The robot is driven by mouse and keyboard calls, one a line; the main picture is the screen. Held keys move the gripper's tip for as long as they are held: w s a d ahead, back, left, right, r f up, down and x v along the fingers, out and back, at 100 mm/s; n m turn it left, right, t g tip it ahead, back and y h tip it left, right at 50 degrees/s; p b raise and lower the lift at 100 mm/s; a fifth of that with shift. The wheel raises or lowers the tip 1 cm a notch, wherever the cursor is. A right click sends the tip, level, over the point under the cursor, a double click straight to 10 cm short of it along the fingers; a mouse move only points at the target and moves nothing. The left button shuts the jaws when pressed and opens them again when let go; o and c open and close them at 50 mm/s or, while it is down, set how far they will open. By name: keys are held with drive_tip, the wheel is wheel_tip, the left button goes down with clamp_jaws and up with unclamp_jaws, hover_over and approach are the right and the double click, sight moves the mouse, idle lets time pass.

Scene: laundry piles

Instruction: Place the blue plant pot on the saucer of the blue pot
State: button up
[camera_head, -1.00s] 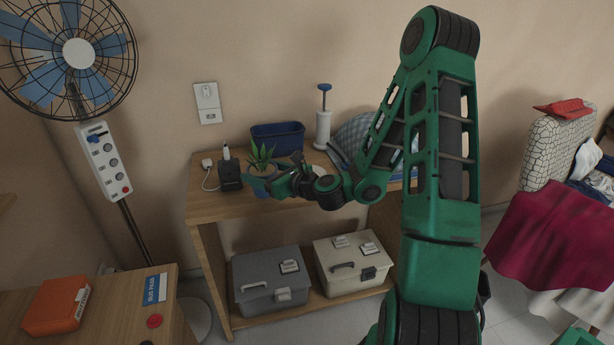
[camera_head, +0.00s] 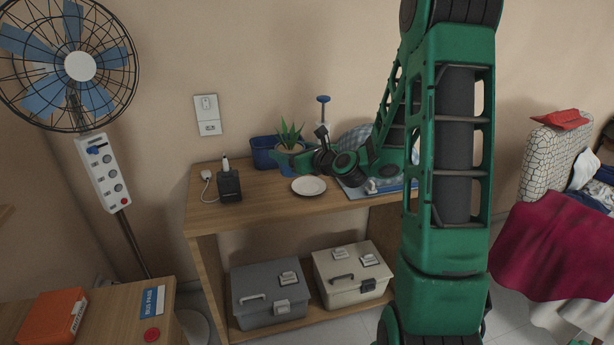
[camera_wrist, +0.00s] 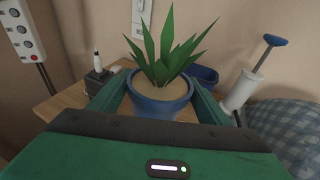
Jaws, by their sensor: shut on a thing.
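The blue plant pot (camera_wrist: 160,100) holds a spiky green plant. In the wrist view it sits upright between the two green fingers of my gripper (camera_wrist: 157,92), which is shut on it. In the head view the pot (camera_head: 290,147) and my gripper (camera_head: 291,158) appear above the back part of the wooden table, in front of the wall. A round white saucer (camera_head: 309,186) lies flat and empty on the table, lower in the picture than the pot. The saucer does not show in the wrist view.
A blue rectangular planter (camera_head: 264,152) stands behind the pot. A black charger block (camera_head: 229,186) is left of the saucer. A white pump-like object (camera_wrist: 241,90) with a blue handle and a checked blue cloth (camera_wrist: 290,130) are to the right.

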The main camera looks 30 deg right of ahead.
drive_tip(key=shift+w+d+f, duration=0.55)
drive_tip(key=shift+d+f, duration=0.9)
drive_tip(key=shift+f, duration=0.15)
drive_tip(key=shift+w+d+f, duration=0.6)
drive_tip(key=shift+d+f, duration=0.85)
drive_tip(key=shift+f, duration=0.15)
drive_tip(key=shift+w+d+f, duration=0.55)
drive_tip(key=shift+d+f, duration=0.9)
drive_tip(key=shift+f, duration=0.15)
drive_tip(key=shift+f, duration=0.15)
drive_tip(key=shift+f, duration=0.25)
drive_tip(key=o, duration=1.3)
drive_tip(key=shift+o, duration=0.2)
